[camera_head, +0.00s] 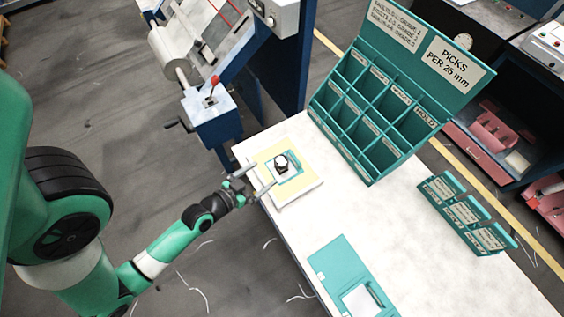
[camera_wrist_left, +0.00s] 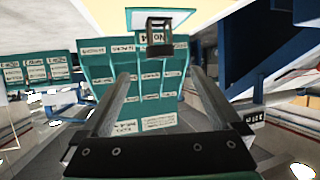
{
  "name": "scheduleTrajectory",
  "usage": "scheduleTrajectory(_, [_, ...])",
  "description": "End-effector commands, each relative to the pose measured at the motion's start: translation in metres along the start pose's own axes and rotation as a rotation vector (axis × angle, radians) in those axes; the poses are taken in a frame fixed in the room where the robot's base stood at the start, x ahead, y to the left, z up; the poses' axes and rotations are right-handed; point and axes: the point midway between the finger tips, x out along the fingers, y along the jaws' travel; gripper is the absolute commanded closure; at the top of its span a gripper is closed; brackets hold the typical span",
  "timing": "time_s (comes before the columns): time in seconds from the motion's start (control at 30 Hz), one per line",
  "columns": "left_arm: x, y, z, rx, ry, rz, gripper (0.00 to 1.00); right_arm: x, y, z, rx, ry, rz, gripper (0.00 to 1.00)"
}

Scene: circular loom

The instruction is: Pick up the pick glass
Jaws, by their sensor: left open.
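The pick glass (camera_head: 281,163), a small dark frame with a pale round top, stands on a teal-edged square on a pale yellow mat (camera_head: 262,158) near the table's left edge. In the left wrist view the pick glass (camera_wrist_left: 160,38) shows as a small dark open frame beyond the fingertips, roughly centred between them. My left gripper (camera_head: 264,177) is open and empty, its two fingers pointing toward the pick glass from the left. The fingers also show spread apart in the left wrist view (camera_wrist_left: 158,76). My right gripper is not in view.
A teal pigeonhole rack (camera_head: 366,117) stands behind the mat, with a smaller labelled teal rack (camera_head: 466,214) at the right. A teal clipboard (camera_head: 352,280) lies at the table's front. The white table (camera_head: 370,215) is clear between them. A blue machine (camera_head: 212,120) stands beyond the left edge.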

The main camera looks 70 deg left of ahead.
Motion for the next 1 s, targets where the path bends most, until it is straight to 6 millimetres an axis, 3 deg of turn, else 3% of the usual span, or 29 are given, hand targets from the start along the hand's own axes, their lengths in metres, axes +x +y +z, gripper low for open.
scheduleTrajectory(0.2, [0.042, 0.001, -0.003, 0.002, 0.003, 0.002, 0.02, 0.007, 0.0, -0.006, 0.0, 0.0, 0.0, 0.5])
scheduleTrajectory(0.47, [0.056, 0.0, -0.001, 0.001, 0.001, 0.002, 0.02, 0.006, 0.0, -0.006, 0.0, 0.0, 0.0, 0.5])
scheduleTrajectory(0.73, [0.098, -0.001, -0.002, 0.001, 0.002, 0.002, 0.02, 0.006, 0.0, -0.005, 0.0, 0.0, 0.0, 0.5])
scheduleTrajectory(1.0, [0.104, -0.001, -0.001, 0.001, 0.001, 0.002, 0.02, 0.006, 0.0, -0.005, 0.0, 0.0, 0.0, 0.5])
